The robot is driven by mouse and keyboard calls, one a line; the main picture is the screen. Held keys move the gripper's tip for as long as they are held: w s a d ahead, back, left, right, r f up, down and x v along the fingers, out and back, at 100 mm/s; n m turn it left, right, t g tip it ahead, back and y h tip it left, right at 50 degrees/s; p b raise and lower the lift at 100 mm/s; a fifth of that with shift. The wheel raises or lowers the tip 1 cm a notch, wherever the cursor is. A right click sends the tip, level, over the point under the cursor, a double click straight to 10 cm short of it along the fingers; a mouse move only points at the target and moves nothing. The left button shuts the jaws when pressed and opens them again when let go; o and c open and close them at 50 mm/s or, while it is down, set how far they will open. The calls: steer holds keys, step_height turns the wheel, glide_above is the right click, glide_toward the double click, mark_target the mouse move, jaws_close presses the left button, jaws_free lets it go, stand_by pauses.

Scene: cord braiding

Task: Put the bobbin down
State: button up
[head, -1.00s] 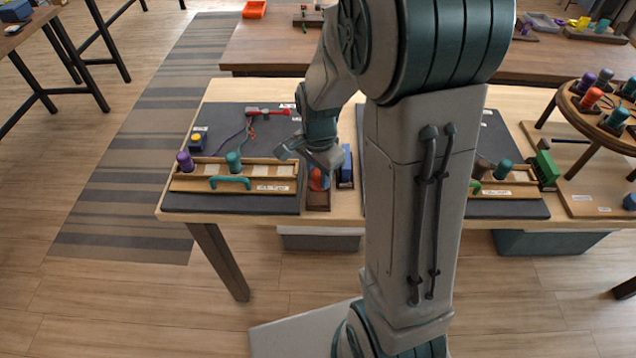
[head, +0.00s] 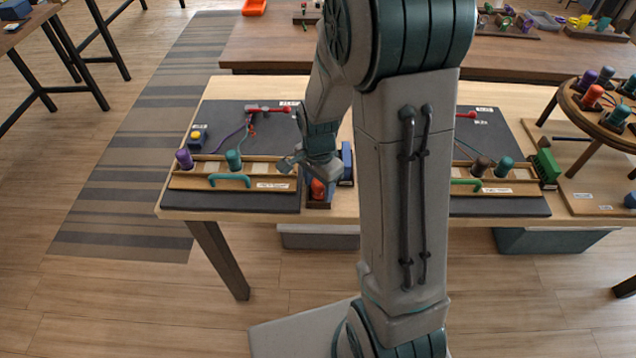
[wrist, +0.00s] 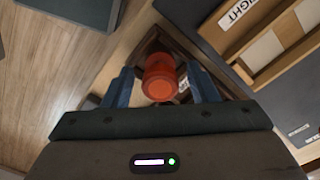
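The red-orange bobbin (wrist: 161,78) stands between the two blue fingers of my gripper (wrist: 160,70) in the wrist view. A gap shows on each side of it, so the fingers are open around it. In the head view the bobbin (head: 318,189) shows just below my gripper (head: 310,165). It is at a small dark wooden holder (head: 319,204) on the table, right of the left-hand braiding board. The bobbin's lower end is hidden, so I cannot tell exactly how it rests.
A wooden rack (head: 200,182) with purple (head: 184,159) and teal (head: 233,160) bobbins stands left of my gripper. A blue block (head: 346,162) stands close on the right. My arm hides the table's middle. A round stand (head: 600,112) with several bobbins is at far right.

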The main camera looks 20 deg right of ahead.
steer(key=shift+r, duration=0.1)
steer(key=shift+r+p, duration=0.4)
steer(key=shift+r, duration=0.2)
step_height(320, 180, up, 11)
steer(key=s+r+n+t, duration=0.1)
steer(key=s+r+n, duration=0.1)
steer(key=s+n, duration=0.4)
steer(key=s+r+n+t, duration=0.2)
steer(key=s+r+n, duration=0.1)
steer(key=s+n, duration=0.3)
steer(key=shift+s+r+n, duration=0.3)
steer(key=shift+s+r, duration=0.05)
steer(key=shift+s, duration=0.6)
